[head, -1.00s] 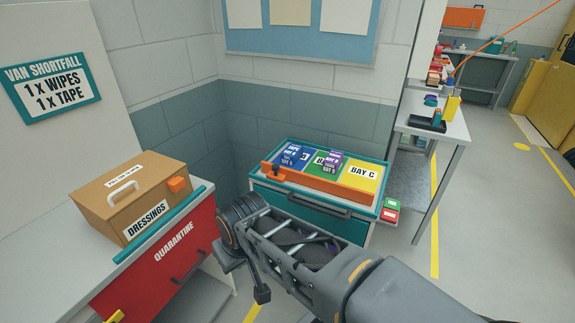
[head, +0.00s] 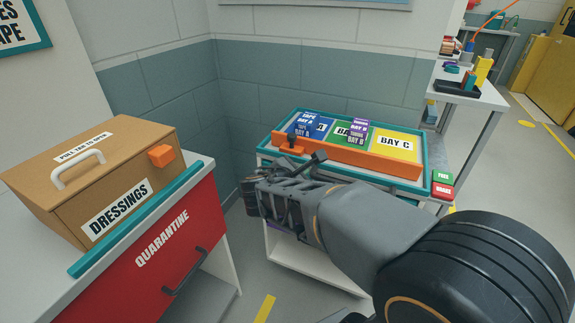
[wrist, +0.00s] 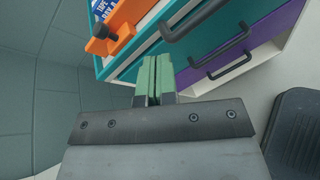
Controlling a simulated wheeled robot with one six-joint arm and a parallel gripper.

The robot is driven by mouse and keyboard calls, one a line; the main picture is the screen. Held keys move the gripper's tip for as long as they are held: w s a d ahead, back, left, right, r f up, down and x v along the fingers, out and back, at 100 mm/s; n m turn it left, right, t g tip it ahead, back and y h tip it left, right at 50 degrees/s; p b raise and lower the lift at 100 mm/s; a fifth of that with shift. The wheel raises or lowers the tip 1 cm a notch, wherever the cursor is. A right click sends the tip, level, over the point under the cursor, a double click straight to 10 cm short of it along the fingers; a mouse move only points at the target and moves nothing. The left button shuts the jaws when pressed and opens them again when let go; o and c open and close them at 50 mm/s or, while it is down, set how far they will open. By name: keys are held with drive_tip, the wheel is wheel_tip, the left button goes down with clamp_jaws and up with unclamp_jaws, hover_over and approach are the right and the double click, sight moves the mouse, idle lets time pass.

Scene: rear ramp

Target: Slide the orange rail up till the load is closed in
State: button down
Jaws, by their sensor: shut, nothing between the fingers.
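The orange rail (head: 360,161) lies along the front of the teal-rimmed tray (head: 432,180) on top of the cart, with a dark knob (head: 291,142) near its left end. My gripper (head: 250,196) is in front of the cart's left corner, below the rail. In the wrist view, its green fingers (wrist: 154,72) are together and empty, apart from the rail (wrist: 128,22) and knob (wrist: 100,32).
Dark drawer handles (wrist: 228,52) stick out from the cart front near my fingers. A brown DRESSINGS box (head: 100,180) stands on the counter at left, above a red QUARANTINE drawer (head: 165,240). Open floor lies right.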

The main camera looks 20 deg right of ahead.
drive_tip(key=w+a+f+n+t+b, duration=0.2)
drive_tip(key=w+a+n+t+b, duration=0.3)
drive_tip(key=n, duration=0.3)
drive_tip(key=b, duration=0.1)
approach(290, 140)
drive_tip(key=shift+n+t, duration=0.3)
drive_tip(key=shift+n, duration=0.1)
drive_tip(key=x, duration=0.7)
drive_tip(key=shift+w+d+f, duration=0.1)
drive_tip(key=shift+d+f, duration=0.05)
drive_tip(key=shift+d, duration=0.1)
